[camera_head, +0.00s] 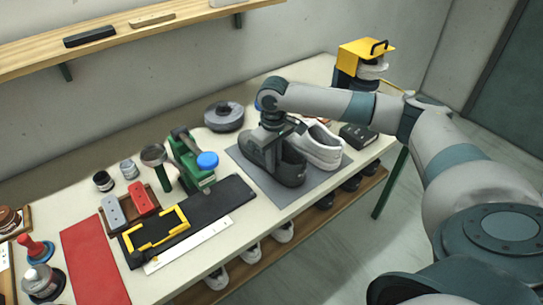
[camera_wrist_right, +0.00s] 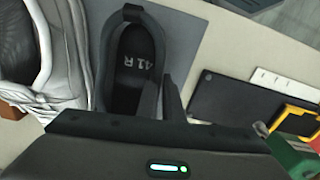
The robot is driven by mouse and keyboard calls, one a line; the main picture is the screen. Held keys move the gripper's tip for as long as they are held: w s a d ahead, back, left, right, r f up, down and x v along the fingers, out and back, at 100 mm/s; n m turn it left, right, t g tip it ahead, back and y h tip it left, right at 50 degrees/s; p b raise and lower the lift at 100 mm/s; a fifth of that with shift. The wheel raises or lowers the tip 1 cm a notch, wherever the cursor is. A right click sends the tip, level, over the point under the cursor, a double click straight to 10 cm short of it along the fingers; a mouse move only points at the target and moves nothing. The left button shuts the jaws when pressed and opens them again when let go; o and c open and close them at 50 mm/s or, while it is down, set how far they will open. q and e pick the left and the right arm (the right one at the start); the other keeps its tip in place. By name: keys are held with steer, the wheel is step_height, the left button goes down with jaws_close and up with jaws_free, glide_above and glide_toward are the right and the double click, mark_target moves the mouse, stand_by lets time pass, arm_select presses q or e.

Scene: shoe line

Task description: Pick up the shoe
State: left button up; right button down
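A dark grey shoe (camera_head: 290,170) stands upright on a grey mat (camera_head: 315,188), beside a white shoe (camera_head: 322,150). My right gripper (camera_head: 273,138) is down at the dark shoe's opening, partly hiding it. In the right wrist view the dark shoe (camera_wrist_right: 134,85) shows from above, its insole marked "41 R". A dark finger-like piece lies close along its right side. The white shoe (camera_wrist_right: 22,50) lies left of it there. I cannot tell whether the fingers press on the shoe. My left gripper is out of view.
A green tool with a blue cap (camera_head: 207,160) stands left of the mat. A black pad with a yellow frame (camera_head: 158,230) and a red mat (camera_head: 95,262) lie farther left. A grey roll (camera_head: 224,116) sits behind. A black box (camera_head: 358,135) is right. More shoes stand on the lower shelf.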

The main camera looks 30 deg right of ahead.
steer(key=shift+r, duration=0.15)
